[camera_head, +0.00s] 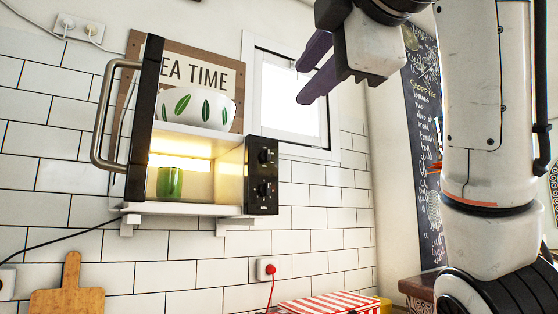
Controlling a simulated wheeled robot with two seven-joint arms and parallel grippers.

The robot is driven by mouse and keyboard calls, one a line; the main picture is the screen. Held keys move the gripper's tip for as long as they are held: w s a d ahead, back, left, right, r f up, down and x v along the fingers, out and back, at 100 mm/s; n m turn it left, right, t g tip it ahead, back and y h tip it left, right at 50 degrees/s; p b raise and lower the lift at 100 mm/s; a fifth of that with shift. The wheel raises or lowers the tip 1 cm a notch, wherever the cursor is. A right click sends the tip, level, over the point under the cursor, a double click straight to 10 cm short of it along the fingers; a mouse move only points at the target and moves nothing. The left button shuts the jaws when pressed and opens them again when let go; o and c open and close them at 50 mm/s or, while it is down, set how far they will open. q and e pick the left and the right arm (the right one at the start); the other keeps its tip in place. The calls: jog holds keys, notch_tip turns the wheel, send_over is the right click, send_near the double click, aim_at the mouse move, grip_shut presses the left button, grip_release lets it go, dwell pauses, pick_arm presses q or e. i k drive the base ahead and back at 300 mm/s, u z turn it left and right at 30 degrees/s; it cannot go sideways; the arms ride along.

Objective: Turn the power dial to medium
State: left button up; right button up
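A white microwave (200,210) is mounted on the tiled wall, its door (146,115) swung open to the left. Its black control panel (262,172) carries an upper dial (266,155) and a lower dial (264,189). The labels are too small to read, so I cannot tell which is the power dial or where either points. My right gripper (301,84) is above and to the right of the panel, apart from it. Its two dark purple fingers are spread and empty, pointing left and down. My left gripper is not in view.
A green cup (169,183) stands in the lit microwave; a white leaf-patterned bowl (196,109) sits on top. A window (290,100) is behind and right. A striped box (332,303) and cutting board (67,290) are below. The space between gripper and panel looks clear.

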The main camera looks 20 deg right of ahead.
aim_at(265, 156)
jog(key=u, duration=0.05)
jog(key=k, duration=0.75)
jog(key=z, duration=0.9)
jog(key=i, duration=1)
jog(key=u, duration=0.4)
jog(key=i, duration=1)
jog(key=u, duration=0.9)
